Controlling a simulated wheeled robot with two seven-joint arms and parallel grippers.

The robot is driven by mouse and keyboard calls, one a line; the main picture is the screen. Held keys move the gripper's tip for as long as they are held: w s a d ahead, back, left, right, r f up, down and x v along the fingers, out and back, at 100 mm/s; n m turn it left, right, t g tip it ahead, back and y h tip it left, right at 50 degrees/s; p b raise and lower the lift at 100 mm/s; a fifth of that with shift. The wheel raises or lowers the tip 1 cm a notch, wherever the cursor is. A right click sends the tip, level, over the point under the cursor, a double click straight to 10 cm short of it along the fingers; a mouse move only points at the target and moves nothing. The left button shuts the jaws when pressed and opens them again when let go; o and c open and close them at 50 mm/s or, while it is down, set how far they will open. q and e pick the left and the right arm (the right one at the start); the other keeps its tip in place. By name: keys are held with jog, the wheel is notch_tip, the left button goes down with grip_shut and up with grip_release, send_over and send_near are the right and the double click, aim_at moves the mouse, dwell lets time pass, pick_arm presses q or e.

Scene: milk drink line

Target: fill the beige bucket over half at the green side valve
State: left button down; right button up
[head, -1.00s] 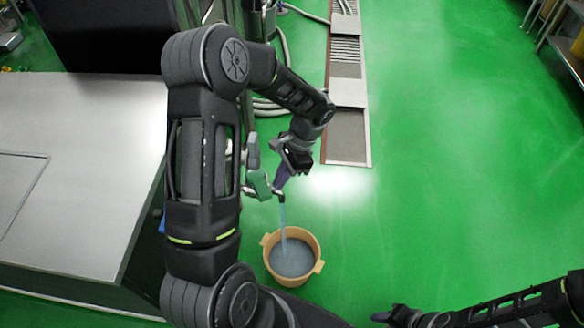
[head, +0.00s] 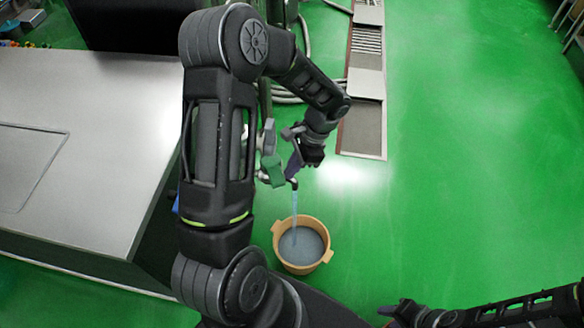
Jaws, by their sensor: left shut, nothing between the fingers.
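The beige bucket (head: 279,254) stands upright on the green floor, with a handle tab on each side. Greyish liquid (head: 303,249) covers its inside, with the surface a little below the rim. A pale blue stream (head: 295,201) falls into it from the spout of the green side valve (head: 271,169). My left gripper (head: 295,164) is shut and empty beside the valve, close to a dark purple part near the spout; whether they touch is unclear. My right gripper (head: 388,311) is low at the bottom edge, right of the bucket and apart from it; its jaws are unclear.
A steel-topped counter (head: 90,130) fills the left side. A floor drain channel (head: 364,128) runs behind the valve, with grey hoses (head: 305,45) to its left. The green floor to the right is open. Shelving (head: 574,28) stands at the far right.

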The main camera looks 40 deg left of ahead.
aim_at(279, 179)
pick_arm(q)
jog(key=shift+s, duration=0.2)
jog(key=shift+s+a+m+t+y+b, duration=0.2)
jog(key=shift+s+m, duration=0.3)
jog(key=shift+m, duration=0.45)
jog(key=shift+s+a+m+t+y+b, duration=0.1)
jog(key=shift+s+m+t+y+b, duration=0.2)
jog(key=shift+s+m, duration=0.45)
jog(key=shift+s+a+m+t+y+b, duration=0.1)
jog(key=shift+s+m+t+y, duration=0.15)
jog(key=shift+m, duration=0.85)
jog(key=v, duration=0.7)
jog(key=shift+r, duration=0.4)
jog(key=shift+d, duration=0.1)
